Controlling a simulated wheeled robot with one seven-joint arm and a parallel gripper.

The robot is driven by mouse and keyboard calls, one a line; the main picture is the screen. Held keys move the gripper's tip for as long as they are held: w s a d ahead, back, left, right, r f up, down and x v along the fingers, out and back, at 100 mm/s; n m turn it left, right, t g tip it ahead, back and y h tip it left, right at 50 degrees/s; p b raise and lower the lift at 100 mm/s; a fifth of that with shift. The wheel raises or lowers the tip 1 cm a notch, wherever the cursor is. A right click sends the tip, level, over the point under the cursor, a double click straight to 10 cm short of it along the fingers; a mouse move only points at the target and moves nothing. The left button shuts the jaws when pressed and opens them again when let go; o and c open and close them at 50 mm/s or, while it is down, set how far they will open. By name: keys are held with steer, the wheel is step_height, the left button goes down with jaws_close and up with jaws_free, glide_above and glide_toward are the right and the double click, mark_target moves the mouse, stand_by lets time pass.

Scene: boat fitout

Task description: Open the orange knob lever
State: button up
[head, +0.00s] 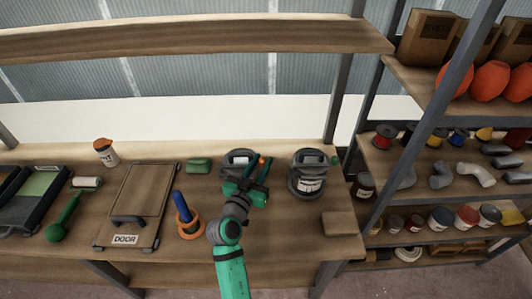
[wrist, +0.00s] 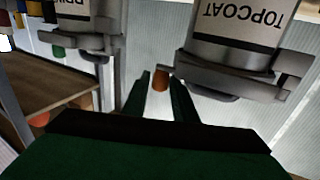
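The orange knob (head: 262,160) is at the right side of a grey round clamp-like fixture (head: 240,157) on the bench. In the wrist view the orange knob (wrist: 160,80) shows close up beside a can labelled TOPCOAT (wrist: 235,22), which appears upside down. My gripper (head: 250,180) is at this fixture and partly hides it in the head view. In the wrist view my gripper (wrist: 166,85) has its two green fingers apart, with the knob between their tips. A gap shows beside the knob; contact with the right finger is unclear.
A similar fixture (head: 308,172) with a green knob (head: 335,160) stands close at right. A wooden block (head: 338,223) lies front right.

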steer(key=x, duration=0.5)
steer(key=shift+d, duration=0.1)
jaws_close()
